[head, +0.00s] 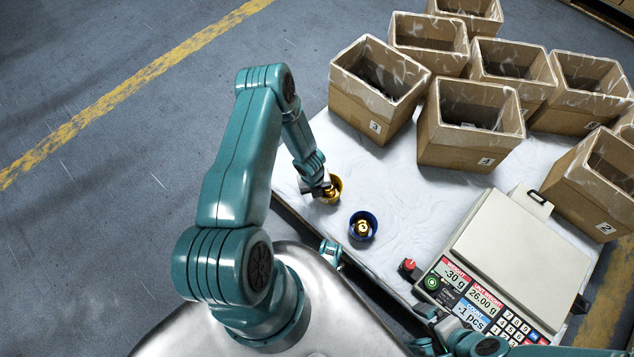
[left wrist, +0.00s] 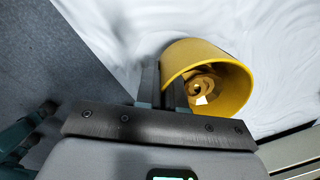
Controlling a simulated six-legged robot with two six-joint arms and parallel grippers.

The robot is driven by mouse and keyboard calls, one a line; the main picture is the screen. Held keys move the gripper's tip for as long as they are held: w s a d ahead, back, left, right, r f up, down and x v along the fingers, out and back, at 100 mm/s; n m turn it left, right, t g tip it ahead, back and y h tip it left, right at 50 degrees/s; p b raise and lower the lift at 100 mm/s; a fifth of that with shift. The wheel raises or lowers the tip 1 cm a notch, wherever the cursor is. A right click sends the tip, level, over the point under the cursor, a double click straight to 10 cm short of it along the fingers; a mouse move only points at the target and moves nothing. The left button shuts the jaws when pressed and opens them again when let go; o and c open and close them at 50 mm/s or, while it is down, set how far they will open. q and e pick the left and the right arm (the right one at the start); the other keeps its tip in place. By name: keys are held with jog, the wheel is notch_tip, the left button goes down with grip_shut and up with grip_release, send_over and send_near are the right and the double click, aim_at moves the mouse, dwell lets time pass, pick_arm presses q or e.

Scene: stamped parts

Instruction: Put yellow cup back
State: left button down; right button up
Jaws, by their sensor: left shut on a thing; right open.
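The yellow cup (head: 337,186) is at the left edge of the white-covered table. My left gripper (head: 324,191) is shut on its wall. In the left wrist view, the yellow cup (left wrist: 240,88) shows its open mouth, with a gold-coloured stamped part (left wrist: 203,88) inside. The left fingers (left wrist: 170,88) pinch the left side of its rim. I cannot tell whether the cup touches the table. My right gripper (head: 427,312) is low in the head view, by the scale's front left corner, open and partly hidden.
A blue cup (head: 373,222) holding gold parts stands close to the yellow cup. A scale (head: 500,240) reading -30 g and -1 pcs is at right, with a red button (head: 408,265) beside it. Several numbered cardboard boxes (head: 465,148) fill the back. White cloth (head: 410,185) between is clear.

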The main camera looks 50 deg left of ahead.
pick_arm(q)
notch_tip(320, 180, down, 2)
jog(key=shift+f, duration=0.15)
jog(key=c, duration=1.2)
grip_release()
jog(key=shift+c, duration=0.2)
